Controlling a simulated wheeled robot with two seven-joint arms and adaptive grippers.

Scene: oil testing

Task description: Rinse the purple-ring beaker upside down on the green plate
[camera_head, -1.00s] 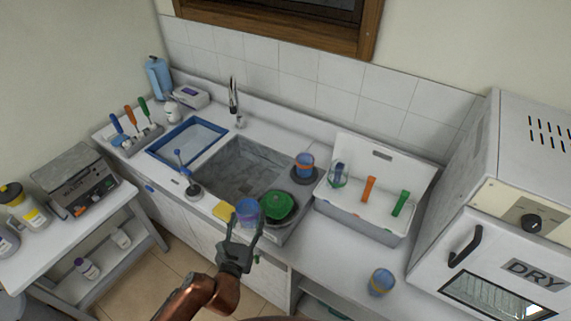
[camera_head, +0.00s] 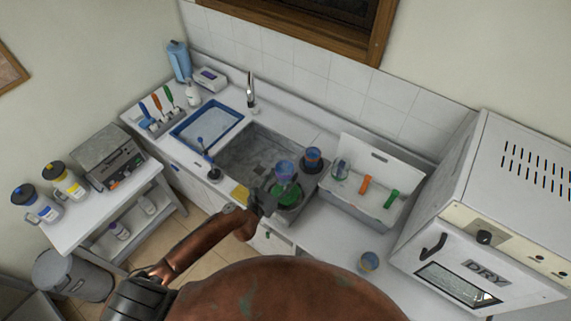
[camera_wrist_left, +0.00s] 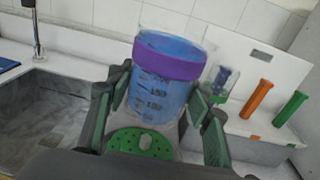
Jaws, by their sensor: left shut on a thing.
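The purple-ring beaker (camera_head: 285,168) is clear with a blue tint and a purple band. It also shows in the left wrist view (camera_wrist_left: 168,58), where it looks upright, band towards the top. My left gripper (camera_head: 270,195) is shut on its sides; the fingers also show in the left wrist view (camera_wrist_left: 160,105). My right gripper is not in view.
The grey sink (camera_head: 250,150) has a tall faucet (camera_head: 251,90). A white rack (camera_head: 375,207) with orange and green pegs is farther right.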

